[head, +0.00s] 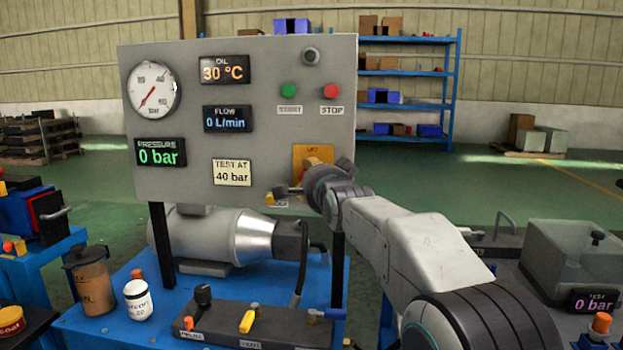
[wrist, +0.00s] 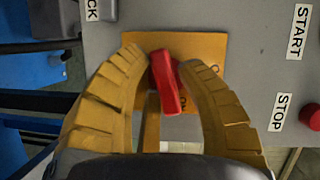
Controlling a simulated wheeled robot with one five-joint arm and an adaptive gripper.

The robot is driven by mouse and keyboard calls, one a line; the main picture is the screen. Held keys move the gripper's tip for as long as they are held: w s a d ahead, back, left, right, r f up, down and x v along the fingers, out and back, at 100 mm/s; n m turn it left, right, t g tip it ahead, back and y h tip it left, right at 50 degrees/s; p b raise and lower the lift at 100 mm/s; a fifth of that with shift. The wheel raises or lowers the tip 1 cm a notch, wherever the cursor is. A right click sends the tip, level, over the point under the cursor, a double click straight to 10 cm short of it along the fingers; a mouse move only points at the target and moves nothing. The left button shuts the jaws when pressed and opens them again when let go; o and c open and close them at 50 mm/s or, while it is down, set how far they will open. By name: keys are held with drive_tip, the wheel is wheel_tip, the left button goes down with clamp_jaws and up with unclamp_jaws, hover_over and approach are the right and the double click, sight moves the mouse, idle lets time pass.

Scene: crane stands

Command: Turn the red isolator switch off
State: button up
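The red isolator switch handle (wrist: 165,82) stands on a yellow plate (wrist: 205,50) in the wrist view. Its lower end points toward a label that seems to read ON. A second label at the plate's right is only partly readable. My gripper (wrist: 165,68) has its two yellow fingers on either side of the handle, with the tips close against it. It looks shut on the handle. In the head view, the plate (head: 301,152) is at the panel's lower right, and my gripper (head: 300,190) and wrist cover the switch.
The grey panel (head: 230,100) carries a gauge (head: 153,88), displays, a green START button (head: 289,90) and a red STOP button (head: 331,91). The STOP button also shows in the wrist view (wrist: 311,117). Below are a motor (head: 215,238) and a valve block (head: 245,325).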

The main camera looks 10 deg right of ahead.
drive_tip(key=o, duration=0.3)
drive_tip(key=shift+s, duration=0.1)
drive_tip(key=s, duration=0.8)
drive_tip(key=s+r, duration=0.1)
drive_tip(key=s, duration=0.2)
drive_tip(key=shift+s+r, duration=0.1)
drive_tip(key=shift+s, duration=0.3)
drive_tip(key=shift+o, duration=0.4)
